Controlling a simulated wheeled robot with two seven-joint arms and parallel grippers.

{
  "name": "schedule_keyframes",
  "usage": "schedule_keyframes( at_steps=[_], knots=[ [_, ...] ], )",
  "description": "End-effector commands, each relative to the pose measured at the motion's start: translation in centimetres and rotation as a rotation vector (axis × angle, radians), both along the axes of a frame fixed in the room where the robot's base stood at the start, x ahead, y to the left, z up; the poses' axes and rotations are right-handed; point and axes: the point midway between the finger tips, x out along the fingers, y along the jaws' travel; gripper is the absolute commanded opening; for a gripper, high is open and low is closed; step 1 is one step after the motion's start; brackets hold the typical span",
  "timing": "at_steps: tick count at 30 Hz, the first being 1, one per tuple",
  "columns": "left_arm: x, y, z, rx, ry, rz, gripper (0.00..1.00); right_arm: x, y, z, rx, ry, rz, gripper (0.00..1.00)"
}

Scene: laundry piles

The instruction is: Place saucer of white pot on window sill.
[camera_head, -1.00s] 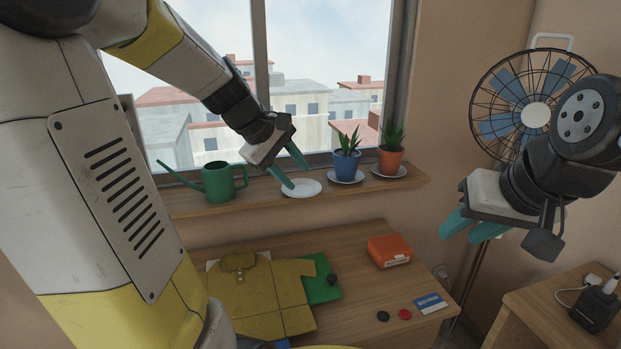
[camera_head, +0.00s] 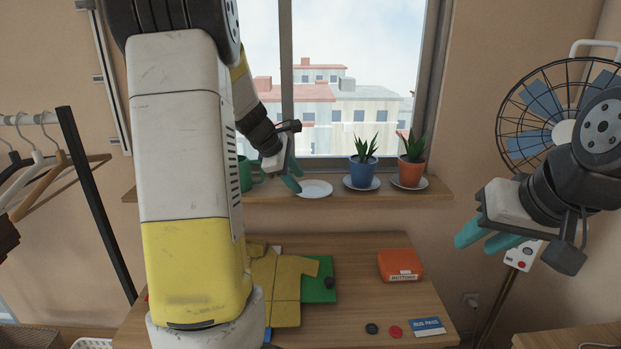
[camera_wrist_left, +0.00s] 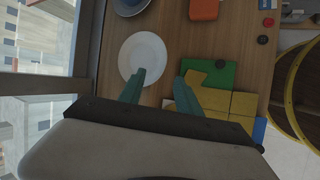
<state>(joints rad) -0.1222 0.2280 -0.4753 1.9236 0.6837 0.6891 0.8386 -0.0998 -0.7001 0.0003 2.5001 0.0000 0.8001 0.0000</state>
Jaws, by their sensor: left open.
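An empty white saucer (camera_head: 316,189) lies flat on the wooden window sill (camera_head: 400,195), left of a blue pot (camera_head: 362,172) on its own saucer. It also shows in the left wrist view (camera_wrist_left: 143,54). My left gripper (camera_head: 297,180) is at the saucer's left side. Its teal fingers are apart with nothing between them; in the left wrist view (camera_wrist_left: 160,80) one fingertip overlaps the saucer's lower rim. Contact cannot be told. My right gripper (camera_head: 475,246) hangs in the air at the right, fingers apart and empty. No white pot is in view.
An orange pot (camera_head: 411,172) on a saucer stands right of the blue pot. A green watering can (camera_head: 246,174) is partly hidden by my left arm. Below, a table holds a yellow shirt (camera_head: 285,290), an orange box (camera_head: 400,265) and buttons. A fan (camera_head: 545,110) stands right.

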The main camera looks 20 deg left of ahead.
Motion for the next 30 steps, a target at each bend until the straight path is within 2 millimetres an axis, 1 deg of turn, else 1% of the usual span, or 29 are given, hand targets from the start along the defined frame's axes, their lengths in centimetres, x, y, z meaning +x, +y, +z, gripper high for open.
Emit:
schedule_keyframes(
  at_steps=[9, 15, 19, 27, 28, 30],
  knots=[
    [2.0, -1.3, -3.8, 0.0, 0.005, 0.0, 0.4, 0.0, 0.0, 0.0, 0.0, 0.0, 0.0, 0.35],
    [3.2, -2.0, -5.7, 0.001, 0.003, -0.001, 0.4, 0.0, 0.0, 0.0, 0.0, 0.0, 0.0, 0.35],
    [3.5, -2.2, -6.2, 0.0, 0.002, -0.001, 0.4, 0.0, 0.0, 0.0, 0.0, 0.0, 0.0, 0.35],
    [3.5, -2.2, -6.2, 0.0, 0.001, -0.001, 0.4, 0.0, 0.0, 0.0, 0.0, 0.0, 0.0, 0.35],
    [3.5, -2.3, -6.2, 0.0, 0.001, -0.001, 0.36, 0.0, 0.0, 0.0, 0.0, 0.0, 0.0, 0.35],
    [3.5, -2.2, -6.2, 0.0, 0.001, -0.001, 0.23, 0.0, 0.0, 0.0, 0.0, 0.0, 0.0, 0.35]
  ],
)
